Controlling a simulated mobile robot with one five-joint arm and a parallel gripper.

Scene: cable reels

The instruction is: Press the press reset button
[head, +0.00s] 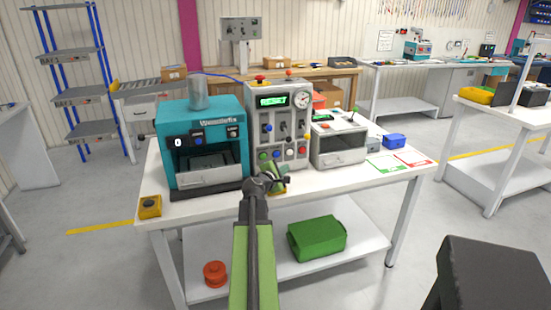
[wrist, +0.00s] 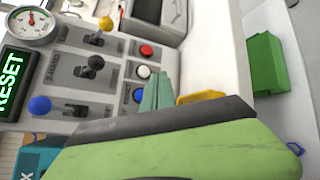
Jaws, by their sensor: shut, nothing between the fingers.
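The grey control panel (head: 290,128) stands on the white table, with a green display (head: 271,100) on it. In the wrist view the display (wrist: 10,80) reads RESET, turned sideways. A row of small buttons runs along the panel's lower part: a red one (wrist: 147,51), a white one (wrist: 143,71) and a blue one (wrist: 138,95) show in the wrist view. No readable label tells which is the press reset. My gripper (head: 277,181) is shut and empty, low in front of the panel. Its pale green fingers (wrist: 158,92) appear beside the blue and white buttons; contact cannot be told.
A teal machine (head: 203,121) stands left of the panel and a grey box machine (head: 339,142) right. A yellow box (head: 150,206) sits at the table's left corner. A yellow thing (wrist: 200,97) lies by my fingers. A green crate (head: 317,238) is on the lower shelf.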

